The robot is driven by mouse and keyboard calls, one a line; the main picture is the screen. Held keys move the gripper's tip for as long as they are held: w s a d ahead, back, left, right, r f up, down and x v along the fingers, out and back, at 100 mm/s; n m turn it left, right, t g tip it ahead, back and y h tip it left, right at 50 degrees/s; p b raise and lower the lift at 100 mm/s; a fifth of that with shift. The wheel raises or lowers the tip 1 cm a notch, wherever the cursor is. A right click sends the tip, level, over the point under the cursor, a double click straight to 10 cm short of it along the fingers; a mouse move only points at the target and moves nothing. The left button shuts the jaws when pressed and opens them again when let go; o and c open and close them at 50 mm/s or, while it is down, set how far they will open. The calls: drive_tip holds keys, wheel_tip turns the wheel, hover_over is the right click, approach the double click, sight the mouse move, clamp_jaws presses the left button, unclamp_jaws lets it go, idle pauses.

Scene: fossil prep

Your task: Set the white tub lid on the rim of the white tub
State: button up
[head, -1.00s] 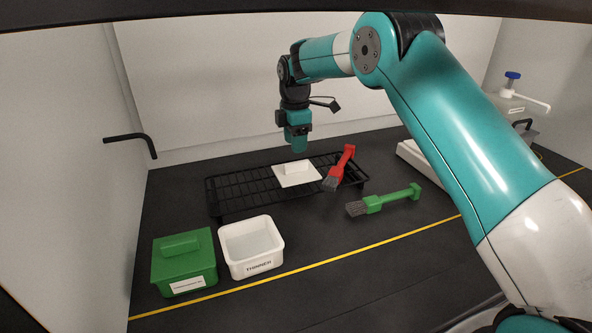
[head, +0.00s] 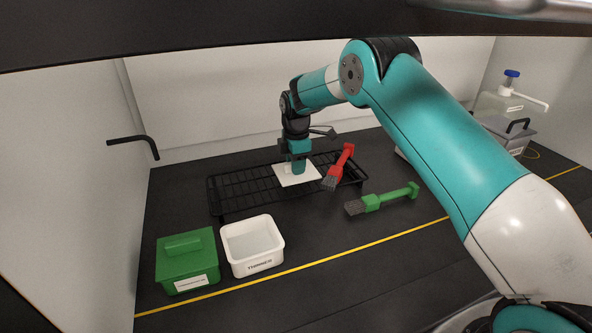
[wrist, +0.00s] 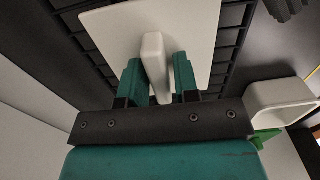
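The white tub lid (head: 285,174) lies flat on the black wire rack in the head view. Its raised handle bar (wrist: 155,62) stands between the two teal fingers of my gripper (wrist: 158,75) in the wrist view. My gripper is open around the handle, with a finger on each side and no clear grip on it. In the head view my gripper (head: 298,168) is low over the lid and hides most of the handle.
A green lidded tub (head: 186,266) stands close to the left of the white tub. A red brush (head: 341,165) rests on the rack (head: 235,193) just right of the lid. A green brush (head: 385,199) lies on the bench. A yellow line (head: 330,258) crosses the bench front.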

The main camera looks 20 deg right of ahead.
clamp_jaws()
drive_tip(key=shift+r, duration=0.1)
wheel_tip(320, 180, up, 10)
drive_tip(key=shift+f+b, duration=0.1)
drive_tip(key=shift+b, duration=0.85)
